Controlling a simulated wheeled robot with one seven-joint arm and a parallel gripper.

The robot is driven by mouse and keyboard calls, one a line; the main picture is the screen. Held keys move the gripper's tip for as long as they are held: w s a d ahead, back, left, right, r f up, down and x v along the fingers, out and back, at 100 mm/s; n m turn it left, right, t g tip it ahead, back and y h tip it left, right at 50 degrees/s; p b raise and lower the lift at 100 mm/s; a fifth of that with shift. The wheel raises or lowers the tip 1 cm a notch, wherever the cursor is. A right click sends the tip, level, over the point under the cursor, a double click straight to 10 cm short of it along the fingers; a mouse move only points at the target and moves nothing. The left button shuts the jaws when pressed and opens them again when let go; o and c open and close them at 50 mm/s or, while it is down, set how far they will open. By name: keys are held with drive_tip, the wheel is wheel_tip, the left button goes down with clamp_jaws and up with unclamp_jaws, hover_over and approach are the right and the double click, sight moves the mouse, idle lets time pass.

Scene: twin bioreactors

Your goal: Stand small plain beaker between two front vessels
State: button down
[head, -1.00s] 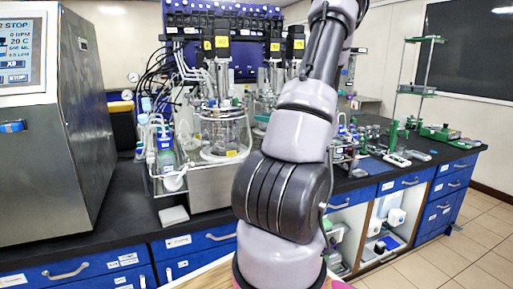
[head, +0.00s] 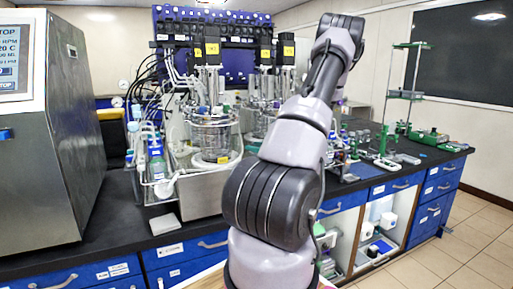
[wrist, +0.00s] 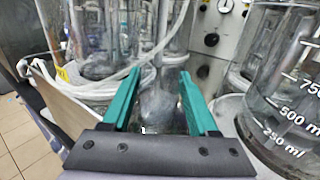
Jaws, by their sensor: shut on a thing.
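In the wrist view my gripper (wrist: 160,76) has two teal fingers, closed on a clear glass thing (wrist: 162,108) that looks like the small plain beaker. Its outline is hard to make out against the glass behind. A large glass vessel with white ml marks (wrist: 283,95) stands close on the right. Another glass vessel with tubing around it (wrist: 98,40) stands on the left. In the head view a front glass vessel (head: 212,133) stands left of my arm, and a second vessel (head: 262,112) is partly hidden by my arm. My gripper is out of the head view.
A steel control cabinet (head: 55,140) stands at the far left on the black bench (head: 115,222). White tubing (wrist: 130,88) hangs close by the left finger. A bottle (head: 156,160) is near the left vessel. Green stands (head: 405,95) are on the right of the bench.

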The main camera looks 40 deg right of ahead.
drive_tip(key=shift+c, duration=0.8)
unclamp_jaws()
drive_tip(key=shift+f, duration=0.1)
